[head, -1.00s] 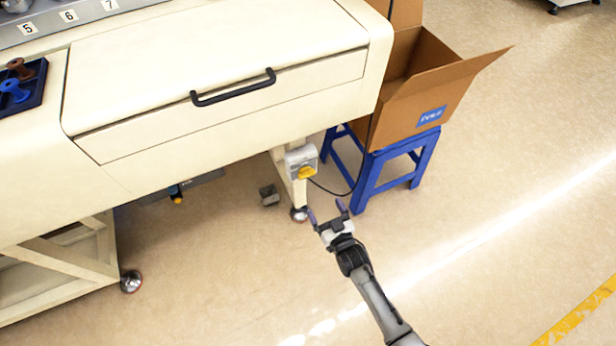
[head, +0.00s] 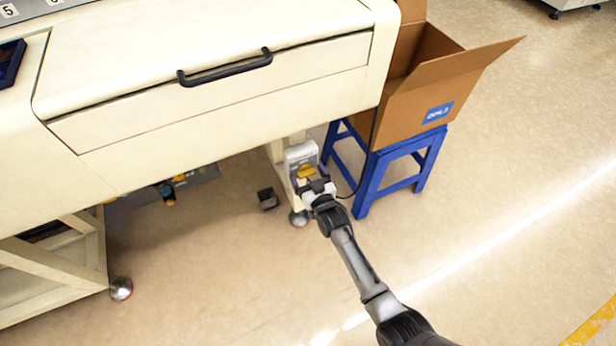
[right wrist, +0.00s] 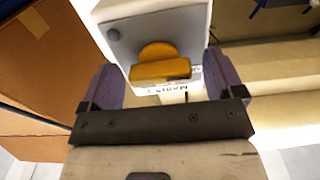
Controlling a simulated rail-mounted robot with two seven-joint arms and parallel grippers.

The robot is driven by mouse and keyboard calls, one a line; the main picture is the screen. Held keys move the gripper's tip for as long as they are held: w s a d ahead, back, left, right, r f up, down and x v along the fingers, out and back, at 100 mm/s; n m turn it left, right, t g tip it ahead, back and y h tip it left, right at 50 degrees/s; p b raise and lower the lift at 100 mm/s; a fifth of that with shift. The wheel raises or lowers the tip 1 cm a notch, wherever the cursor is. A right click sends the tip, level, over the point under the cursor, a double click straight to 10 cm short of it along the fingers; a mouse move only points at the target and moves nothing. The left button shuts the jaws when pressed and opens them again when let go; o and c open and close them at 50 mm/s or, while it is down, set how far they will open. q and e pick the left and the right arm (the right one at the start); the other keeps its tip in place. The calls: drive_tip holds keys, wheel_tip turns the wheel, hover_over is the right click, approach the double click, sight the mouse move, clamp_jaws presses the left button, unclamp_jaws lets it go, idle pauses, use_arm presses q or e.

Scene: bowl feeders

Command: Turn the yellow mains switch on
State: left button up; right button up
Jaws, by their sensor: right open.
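The yellow mains switch (head: 306,172) is a rotary knob on a light grey box fixed to the machine's leg. In the right wrist view the yellow knob (right wrist: 160,64) shows a raised bar lying roughly crosswise in the picture. My right gripper (head: 309,181) is open at the box in the head view. In the right wrist view its two purple fingers (right wrist: 161,86) stand one on each side of the knob, with gaps visible; whether they touch the box I cannot tell. The label below the knob is partly hidden by the gripper. My left gripper is not in view.
A blue stool (head: 375,180) with an open cardboard box (head: 425,95) stands just right of the switch. The cream machine with its drawer handle (head: 225,68) overhangs above. A dark pedal-like object (head: 268,199) lies on the floor. The floor in front is clear.

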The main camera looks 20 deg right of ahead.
drive_tip(key=c, duration=0.9)
